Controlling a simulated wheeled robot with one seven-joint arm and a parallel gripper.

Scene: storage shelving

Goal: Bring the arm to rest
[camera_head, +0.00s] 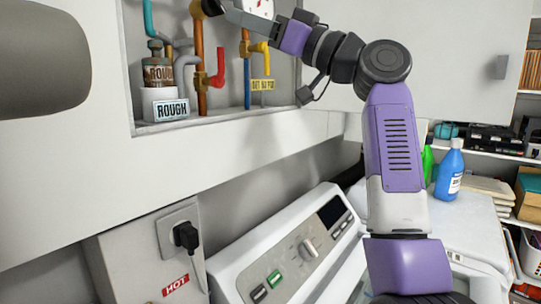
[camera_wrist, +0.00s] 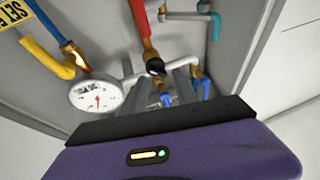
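My arm reaches up and to the left in the head view, bent at the elbow, with its purple wrist near the top edge. My gripper (camera_head: 226,12) is in front of the pipes in the wall recess, close to a vertical copper pipe (camera_head: 199,60). In the wrist view, the grey fingers of my gripper (camera_wrist: 170,88) point at the pipes. The gap between the fingers is too unclear to judge, and I cannot tell whether they touch a pipe. No object is clearly held.
A pressure gauge (camera_wrist: 97,95) and a red pipe (camera_wrist: 141,20) are close to the gripper. A jar (camera_head: 158,72) stands on a block marked ROUGH (camera_head: 171,108). A white appliance (camera_head: 290,255), blue bottle (camera_head: 449,172) and open cabinet door (camera_head: 450,60) surround the arm.

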